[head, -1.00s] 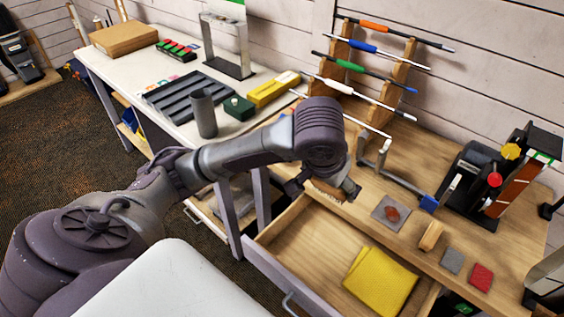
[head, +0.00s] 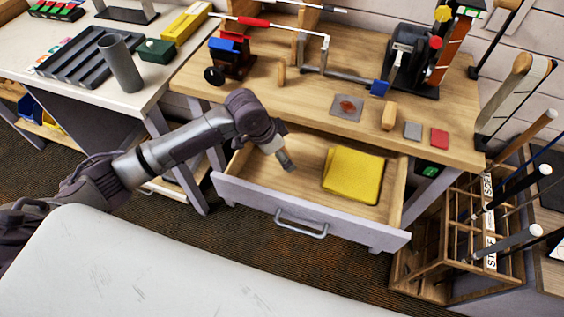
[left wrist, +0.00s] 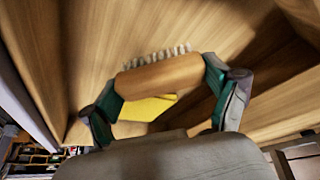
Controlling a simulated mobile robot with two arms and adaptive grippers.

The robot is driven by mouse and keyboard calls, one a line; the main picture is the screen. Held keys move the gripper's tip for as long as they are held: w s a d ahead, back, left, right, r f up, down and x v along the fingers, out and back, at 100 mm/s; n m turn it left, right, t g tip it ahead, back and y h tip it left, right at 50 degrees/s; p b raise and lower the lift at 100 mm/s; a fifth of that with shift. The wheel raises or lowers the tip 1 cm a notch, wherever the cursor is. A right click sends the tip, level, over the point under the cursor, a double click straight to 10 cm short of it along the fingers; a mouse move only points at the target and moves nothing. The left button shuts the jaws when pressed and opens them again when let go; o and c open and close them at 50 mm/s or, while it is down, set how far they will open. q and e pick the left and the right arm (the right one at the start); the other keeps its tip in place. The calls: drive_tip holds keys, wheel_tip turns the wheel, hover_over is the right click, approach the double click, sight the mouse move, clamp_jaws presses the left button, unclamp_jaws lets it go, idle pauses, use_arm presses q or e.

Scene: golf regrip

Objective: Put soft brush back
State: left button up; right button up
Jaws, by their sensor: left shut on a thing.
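The soft brush (left wrist: 160,76) has a wooden back and pale bristles. In the left wrist view it lies crosswise between the two fingers of my left gripper (left wrist: 165,88), which is shut on it. The bristles point away from the palm. In the head view my left gripper (head: 284,158) is over the left part of the open drawer (head: 240,190), and the brush is hard to make out there. A folded yellow cloth (head: 353,174) lies in the drawer, right of the gripper; it also shows behind the brush in the left wrist view (left wrist: 145,108). My right gripper is not in view.
The wooden workbench (head: 290,105) above the drawer carries a vise (head: 232,58), a wooden block (head: 389,116), a grey pad (head: 412,131) and a red pad (head: 439,139). A club rack (head: 455,235) stands to the right. The drawer floor left of the cloth looks free.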

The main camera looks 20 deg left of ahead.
use_arm(q)
drive_tip(key=shift+f, duration=0.35)
drive_tip(key=shift+d+f, duration=0.1)
drive_tip(key=shift+f, duration=0.2)
wheel_tip(320, 180, down, 2)
drive_tip(key=shift+f, duration=0.55)
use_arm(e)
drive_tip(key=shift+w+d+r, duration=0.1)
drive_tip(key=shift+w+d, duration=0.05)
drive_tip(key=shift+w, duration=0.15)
use_arm(q)
drive_tip(key=shift+f, duration=0.15)
drive_tip(key=o, duration=1)
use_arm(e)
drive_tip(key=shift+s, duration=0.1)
